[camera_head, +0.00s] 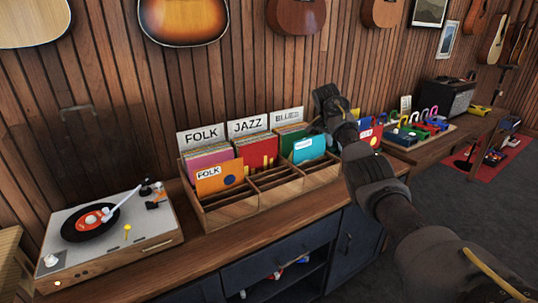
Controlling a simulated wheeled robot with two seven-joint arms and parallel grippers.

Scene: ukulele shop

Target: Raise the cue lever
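The turntable (68,262) sits at the left end of the wooden counter. A black record with an orange label (90,222) lies on it, and the white tonearm (124,202) reaches over the record. Small dark and orange parts (154,204) stand by the tonearm base, and a small yellow-topped peg (127,229) stands at the front of the deck. I cannot tell which is the cue lever or how it is set. My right gripper (328,98) is up by the record bins, far right of the turntable; its fingers are too unclear to judge. My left gripper is out of view.
A wooden record bin (232,213) with FOLK, JAZZ and BLUES cards stands right of the turntable. Guitars (183,18) hang on the wall. Counter space between turntable and bin is narrow.

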